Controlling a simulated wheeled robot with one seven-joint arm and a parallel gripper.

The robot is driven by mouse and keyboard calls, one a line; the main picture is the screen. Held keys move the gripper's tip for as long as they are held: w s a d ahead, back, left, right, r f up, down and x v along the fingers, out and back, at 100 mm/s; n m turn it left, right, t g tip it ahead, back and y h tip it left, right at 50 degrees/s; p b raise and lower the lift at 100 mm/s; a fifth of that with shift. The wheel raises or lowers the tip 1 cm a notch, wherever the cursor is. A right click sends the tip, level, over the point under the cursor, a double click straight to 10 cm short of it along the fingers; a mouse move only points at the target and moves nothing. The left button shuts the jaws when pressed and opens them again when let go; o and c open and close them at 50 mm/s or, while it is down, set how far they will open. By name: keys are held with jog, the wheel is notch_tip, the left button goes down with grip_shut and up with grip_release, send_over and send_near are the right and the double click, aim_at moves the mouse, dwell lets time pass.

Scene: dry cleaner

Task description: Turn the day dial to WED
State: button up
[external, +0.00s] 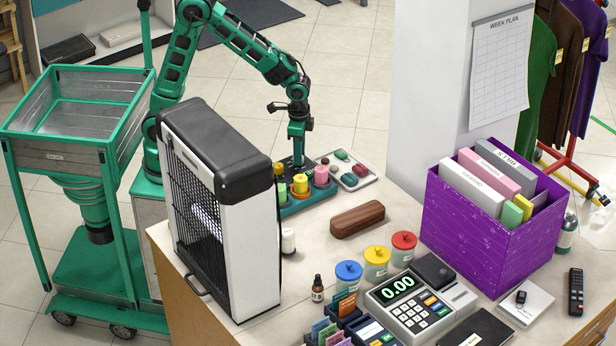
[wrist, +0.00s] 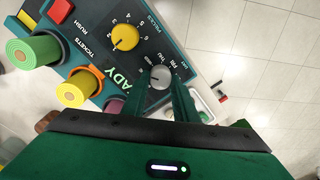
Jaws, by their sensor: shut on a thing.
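The day dial (wrist: 159,77) is a small grey knob on a dark teal panel (wrist: 96,58), with small day labels around it; THU and FRI seem legible. In the wrist view my gripper (wrist: 163,84) has one dark green finger on each side of the knob and is shut on it. The fingers cover part of the label ring, and I cannot tell which day the dial points at. In the external view my gripper (external: 298,158) reaches down to the far side of the panel (external: 296,208); the dial is hidden there.
On the panel are a yellow numbered knob (wrist: 125,37) and green, yellow and pink pegs. A tray of coloured pieces (external: 350,170) lies right of it. A tall black-and-white appliance (external: 250,230) stands close on the left, and a brown case (external: 357,219) lies in front.

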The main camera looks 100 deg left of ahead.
jog(key=m, duration=0.6)
jog(key=shift+w+d+r, duration=0.1)
dwell(0.5)
jog(key=o, duration=1.1)
jog(key=shift+c, duration=0.2)
notch_tip(320, 180, up, 11)
jog(key=shift+f, duration=0.2)
jog(key=shift+d, duration=0.15)
